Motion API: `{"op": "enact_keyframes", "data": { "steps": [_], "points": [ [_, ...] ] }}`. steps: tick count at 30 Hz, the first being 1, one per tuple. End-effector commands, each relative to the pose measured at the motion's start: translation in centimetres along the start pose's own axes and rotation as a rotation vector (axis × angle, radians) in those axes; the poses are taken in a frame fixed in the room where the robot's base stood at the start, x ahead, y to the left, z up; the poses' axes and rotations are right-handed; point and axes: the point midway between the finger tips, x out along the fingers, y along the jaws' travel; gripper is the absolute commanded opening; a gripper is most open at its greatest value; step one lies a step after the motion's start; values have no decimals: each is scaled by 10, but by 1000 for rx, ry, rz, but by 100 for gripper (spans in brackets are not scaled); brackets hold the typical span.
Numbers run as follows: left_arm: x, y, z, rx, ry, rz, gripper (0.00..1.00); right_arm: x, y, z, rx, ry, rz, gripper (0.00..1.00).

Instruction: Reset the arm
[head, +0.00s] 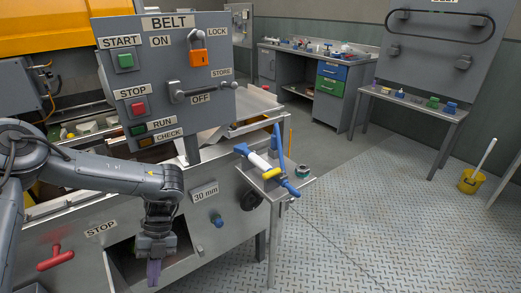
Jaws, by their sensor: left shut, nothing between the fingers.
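My left arm comes in from the left edge. My left gripper (153,271) hangs pointing down, shut and empty, in front of the dark opening low in the machine's front panel. The grey control panel (166,80) stands above and behind the arm. It carries a green START button, a red STOP button, an orange lock tag (198,57) and a lever handle (200,90) by the STORE and OFF labels. My right gripper is not in view.
A red handle (55,258) sticks out at the lower left under a STOP label. A small side shelf (293,188) with a blue, white and yellow tool (265,168) juts out right of the arm. The metal floor (400,235) at right is mostly open, with a yellow bucket (472,181).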

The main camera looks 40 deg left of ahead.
Motion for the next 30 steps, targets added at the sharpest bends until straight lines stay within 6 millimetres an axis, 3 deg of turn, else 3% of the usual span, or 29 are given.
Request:
{"op": "enact_keyframes", "data": {
  "steps": [2,7,14,18,23,26,30],
  "points": [
    [0,11,-6,-10,67,-39,0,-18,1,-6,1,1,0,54],
    [27,30,-29,-16,271,-133,0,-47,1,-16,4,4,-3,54],
    [77,26,-86,55,517,-327,0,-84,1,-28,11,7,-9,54],
    [102,6,-128,94,590,-483,0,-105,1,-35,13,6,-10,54],
    [113,-31,-182,99,630,-696,0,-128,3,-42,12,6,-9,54],
    [106,-60,-217,69,637,-845,0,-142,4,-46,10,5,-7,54],
    [79,-99,-261,-36,633,-1059,0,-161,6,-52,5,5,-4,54]
  ]
}}
